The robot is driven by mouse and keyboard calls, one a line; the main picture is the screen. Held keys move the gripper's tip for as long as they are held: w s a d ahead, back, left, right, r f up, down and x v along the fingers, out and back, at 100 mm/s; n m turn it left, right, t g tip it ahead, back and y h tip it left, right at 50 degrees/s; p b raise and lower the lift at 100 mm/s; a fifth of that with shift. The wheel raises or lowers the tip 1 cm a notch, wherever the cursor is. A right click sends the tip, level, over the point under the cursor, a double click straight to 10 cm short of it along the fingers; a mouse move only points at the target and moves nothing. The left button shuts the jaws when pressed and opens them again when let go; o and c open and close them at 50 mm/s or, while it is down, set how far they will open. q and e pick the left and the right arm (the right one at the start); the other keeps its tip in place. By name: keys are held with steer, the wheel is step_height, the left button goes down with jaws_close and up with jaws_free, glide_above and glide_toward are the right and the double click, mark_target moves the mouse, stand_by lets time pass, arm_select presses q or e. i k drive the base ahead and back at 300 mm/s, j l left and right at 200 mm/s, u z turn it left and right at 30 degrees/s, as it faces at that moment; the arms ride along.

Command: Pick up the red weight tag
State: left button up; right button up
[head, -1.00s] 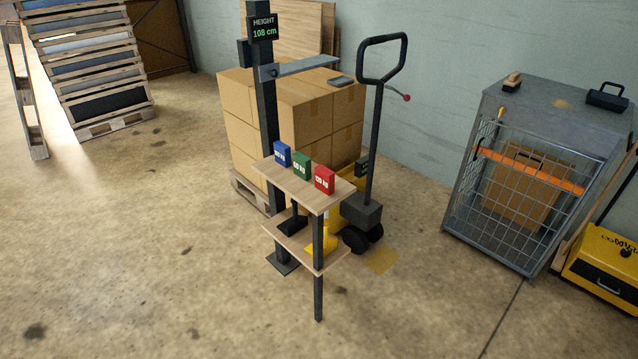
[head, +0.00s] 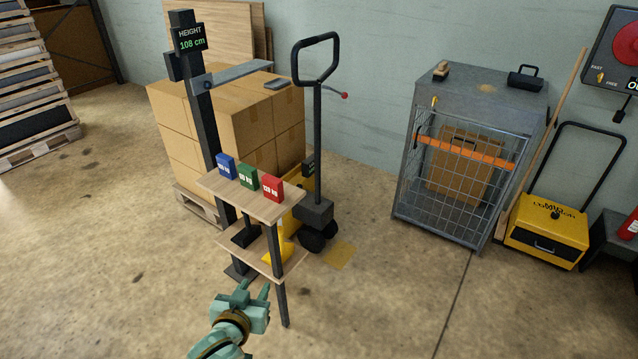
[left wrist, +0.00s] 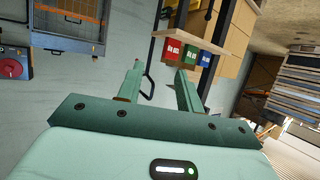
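The red weight tag (head: 272,188) stands on the top shelf (head: 252,201) of a small wooden stand, at the right end of a row. A green tag (head: 247,176) and a blue tag (head: 226,166) stand to its left. My left gripper (head: 255,288) is in front of and below the top shelf, apart from the tags. Its fingers are spread and nothing is between them. My right gripper is not in view.
A black post with a height display (head: 190,38) and a horizontal arm rises behind the stand. A pallet jack handle (head: 316,62) and stacked boxes (head: 250,118) stand close behind. A wire cage (head: 455,180) stands to the right. The floor in front is clear.

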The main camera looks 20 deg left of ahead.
mark_target(272, 186)
steer(key=i+j+z, duration=0.1)
steer(key=j+z, duration=0.3)
steer(key=j, duration=0.25)
steer(key=j+z, duration=0.4)
steer(key=j, duration=1.25)
steer(key=i+z, duration=0.05)
